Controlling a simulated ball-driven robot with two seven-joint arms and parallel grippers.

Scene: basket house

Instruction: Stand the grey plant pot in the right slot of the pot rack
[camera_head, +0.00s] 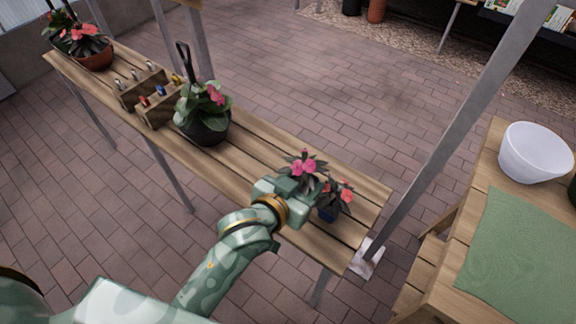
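My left gripper (308,186) is low over the near right end of the slatted wooden bench. It is beside a plant with pink flowers (302,166), whose pot is hidden behind the gripper, so I cannot tell if that pot is grey or if it is held. The fingers are mostly hidden too. Right beside it, a plant with red flowers stands in a small dark blue pot (327,214). I cannot make out a pot rack with slots. My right gripper is not in view.
The bench (258,133) also bears a dark pot (207,134) with a leafy plant, wooden holders (152,112) with small coloured items, and a terracotta pot (97,61). At right, a wooden table (447,279) bears a white bowl (536,153) and a green mat (519,247). A slanted metal post (462,127) stands between.

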